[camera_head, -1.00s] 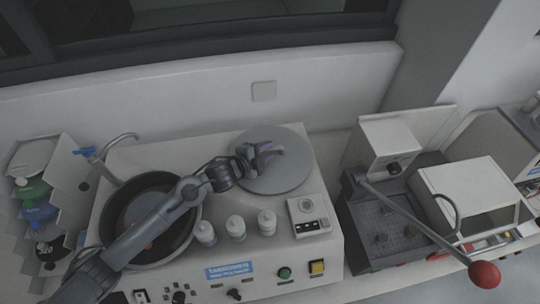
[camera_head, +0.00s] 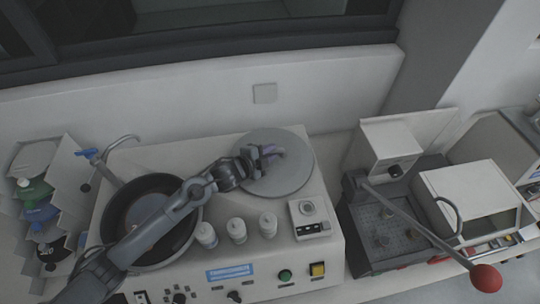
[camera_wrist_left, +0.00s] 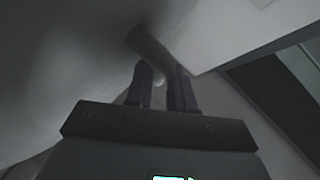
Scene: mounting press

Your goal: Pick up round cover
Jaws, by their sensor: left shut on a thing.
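The round cover (camera_head: 290,178) is a flat light-grey disc at the back right of the white machine's top in the head view. My left gripper (camera_head: 274,152) reaches over it from the left, with its fingers at the middle of the disc. The fingers are close together and shut on the cover's handle, which is mostly hidden in the head view. In the left wrist view, a grey round bar (camera_wrist_left: 150,44) shows at the fingertips of my left gripper (camera_wrist_left: 161,78). I cannot tell any gap under the cover. My right gripper is not in view.
A dark round basin (camera_head: 112,222) with a bent tap sits left on the white machine (camera_head: 330,262). Several white bottles (camera_head: 237,230) stand just in front of the cover. A press with a red-knobbed lever (camera_head: 485,277) stands at the right. The wall is close behind.

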